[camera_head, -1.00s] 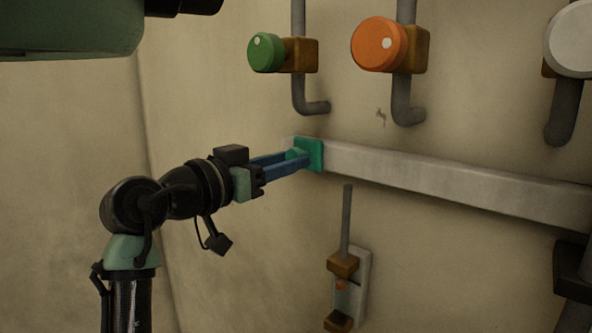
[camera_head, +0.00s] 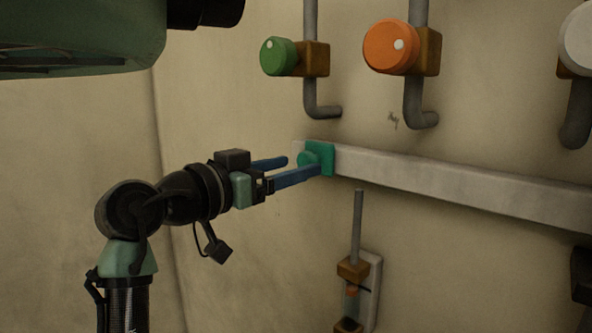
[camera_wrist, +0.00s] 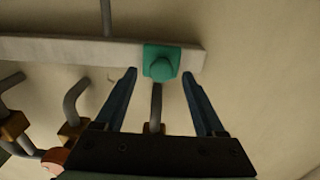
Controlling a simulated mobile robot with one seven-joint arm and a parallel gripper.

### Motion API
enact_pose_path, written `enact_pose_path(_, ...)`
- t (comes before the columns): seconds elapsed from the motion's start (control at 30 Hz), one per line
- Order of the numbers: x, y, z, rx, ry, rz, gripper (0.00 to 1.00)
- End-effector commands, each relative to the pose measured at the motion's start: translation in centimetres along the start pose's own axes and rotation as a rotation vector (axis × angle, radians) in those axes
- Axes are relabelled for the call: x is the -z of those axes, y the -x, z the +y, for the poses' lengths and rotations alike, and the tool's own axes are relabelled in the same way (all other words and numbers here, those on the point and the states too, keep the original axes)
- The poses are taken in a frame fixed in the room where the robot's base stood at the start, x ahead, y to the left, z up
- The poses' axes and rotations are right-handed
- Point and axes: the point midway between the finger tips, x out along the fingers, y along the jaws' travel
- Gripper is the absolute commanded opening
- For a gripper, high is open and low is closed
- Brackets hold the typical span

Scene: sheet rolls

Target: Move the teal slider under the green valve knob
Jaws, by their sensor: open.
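The teal slider (camera_head: 319,158) sits on the grey rail (camera_head: 450,184) near the rail's left end, with a round knob facing out. The green valve knob (camera_head: 279,56) is on the wall above the slider and a little to its left in the head view. My gripper (camera_head: 303,168) is open in front of the slider, its blue fingers apart. In the wrist view my gripper (camera_wrist: 158,76) has one finger on each side of the slider's knob (camera_wrist: 161,68), with gaps on both sides and nothing held.
An orange valve knob (camera_head: 391,47) and a white knob (camera_head: 577,38) are further right above the rail. Grey pipes (camera_head: 420,103) bend down from the valves. A brown fitting with a vertical rod (camera_head: 357,232) is on the wall below the rail.

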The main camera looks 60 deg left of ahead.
Motion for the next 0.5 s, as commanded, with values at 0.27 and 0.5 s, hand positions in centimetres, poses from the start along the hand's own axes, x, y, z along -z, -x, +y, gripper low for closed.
enact_pose_path(0.27, -0.5, 6.3, -0.1, 0.005, -0.004, 0.003, 0.72)
enact_pose_path(0.5, -0.2, 10.2, -0.1, 0.004, -0.002, 0.002, 0.72)
